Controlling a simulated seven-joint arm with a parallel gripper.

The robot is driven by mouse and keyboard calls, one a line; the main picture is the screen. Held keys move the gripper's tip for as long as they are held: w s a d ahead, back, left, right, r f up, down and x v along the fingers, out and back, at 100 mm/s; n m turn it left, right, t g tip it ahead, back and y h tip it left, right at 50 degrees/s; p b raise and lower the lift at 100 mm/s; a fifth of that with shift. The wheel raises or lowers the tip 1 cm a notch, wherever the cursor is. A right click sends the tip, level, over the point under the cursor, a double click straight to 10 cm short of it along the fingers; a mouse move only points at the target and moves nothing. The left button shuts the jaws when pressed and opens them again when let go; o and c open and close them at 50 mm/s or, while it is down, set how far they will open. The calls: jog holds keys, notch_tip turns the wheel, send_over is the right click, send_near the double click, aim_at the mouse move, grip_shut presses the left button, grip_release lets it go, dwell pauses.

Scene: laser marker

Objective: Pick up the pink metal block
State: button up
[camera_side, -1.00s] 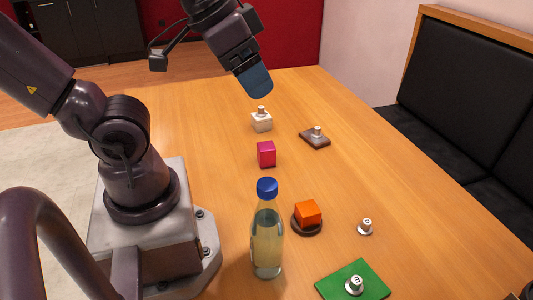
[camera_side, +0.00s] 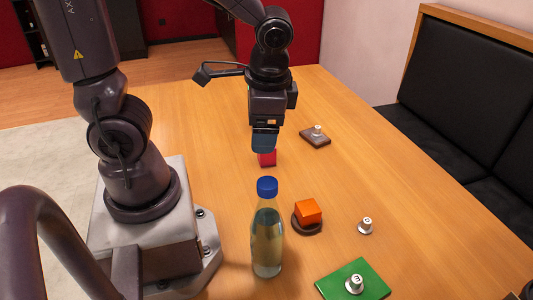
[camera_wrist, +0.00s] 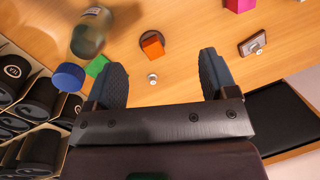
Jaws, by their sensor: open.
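The pink metal block (camera_side: 267,159) sits on the wooden table, beyond the bottle in the side view. Its upper part is hidden there by my gripper (camera_side: 264,143). In the wrist view the pink block (camera_wrist: 240,4) is cut off by the top edge, above and to the right of the fingers, not between them. My gripper (camera_wrist: 162,78) is open and empty, its two blue-grey fingers spread apart and pointing down at the table in the side view.
A bottle with a blue cap (camera_side: 267,187) stands in front of the block. An orange block (camera_side: 308,211) rests on a dark round base. A brown plate with a metal weight (camera_side: 315,138), a small weight (camera_side: 366,226) and a green pad (camera_side: 336,284) lie to the right.

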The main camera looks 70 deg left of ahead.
jog(key=w+a+f+m+g+y, duration=0.1)
jog(key=a+f+m+y, duration=0.4)
jog(key=f+m, duration=0.25)
jog(key=w+a+f+m+g+y, duration=0.1)
jog(key=w+a+f+m+y, duration=0.1)
jog(key=a+f+m+y, duration=0.5)
jog(key=w+a+f+m+t, duration=0.1)
jog(key=w+a+f, duration=0.1)
jog(key=w+a+f+t, duration=0.2)
jog(key=a+f, duration=0.1)
jog(key=shift+w+m+t+h, duration=0.15)
jog(key=shift+m+t+h, duration=0.15)
jog(key=shift+m, duration=0.05)
jog(key=x, duration=0.2)
jog(key=f+x, duration=0.1)
jog(key=x, duration=0.1)
jog(key=shift+a+f, duration=0.25)
jog(key=shift+a, duration=0.3)
jog(key=c, duration=1.2)
jog(key=shift+r, duration=0.1)
